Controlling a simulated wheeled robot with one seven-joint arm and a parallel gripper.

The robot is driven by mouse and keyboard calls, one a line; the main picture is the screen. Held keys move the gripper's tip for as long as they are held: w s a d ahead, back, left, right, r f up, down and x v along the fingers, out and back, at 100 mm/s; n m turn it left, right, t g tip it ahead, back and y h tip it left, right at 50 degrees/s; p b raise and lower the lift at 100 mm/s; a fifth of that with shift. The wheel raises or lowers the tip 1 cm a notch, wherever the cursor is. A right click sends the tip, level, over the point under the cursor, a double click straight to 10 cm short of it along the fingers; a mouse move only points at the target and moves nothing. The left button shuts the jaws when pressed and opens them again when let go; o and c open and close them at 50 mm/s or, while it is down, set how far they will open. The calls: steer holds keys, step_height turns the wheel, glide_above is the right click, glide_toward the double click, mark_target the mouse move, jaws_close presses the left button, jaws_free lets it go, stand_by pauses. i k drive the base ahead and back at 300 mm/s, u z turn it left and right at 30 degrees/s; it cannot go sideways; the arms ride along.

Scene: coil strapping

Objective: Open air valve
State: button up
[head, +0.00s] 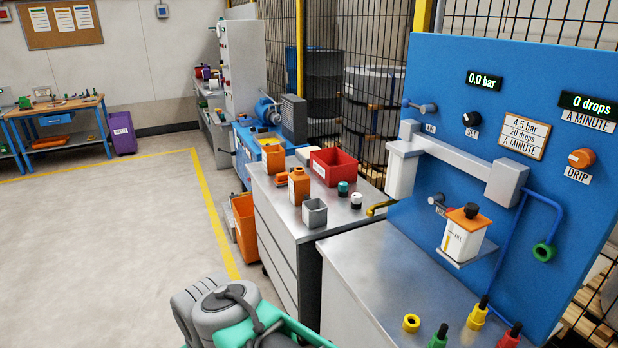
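The blue panel (395,78) stands at the right of the head view. The air valve (420,106) is a small grey lever with a blue tip near the panel's upper left edge. It lies nearly level, its tip to the left, above a small label (430,128) that seems to read AIR. The pressure display (484,80) shows 0.0 bar. My grey and teal arm is folded at the bottom of the view, well apart from the panel. I cannot make out my gripper's fingers.
A steel bench (365,275) in front of the panel bears yellow, green and red fittings. A grey beam (455,155) juts out below the valve. A drawer cabinet (275,225) with a red bin (333,166) stands left of it. The floor (100,240) at left is clear.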

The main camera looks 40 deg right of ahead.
mark_target(407, 103)
steer(key=u, duration=0.05)
steer(key=k, duration=0.85)
steer(key=u, duration=1)
steer(key=i, duration=0.85)
steer(key=z, duration=2.95)
steer(key=i, duration=0.5)
steer(key=z, duration=0.1)
steer(key=k, duration=0.1)
steer(key=u, duration=0.05)
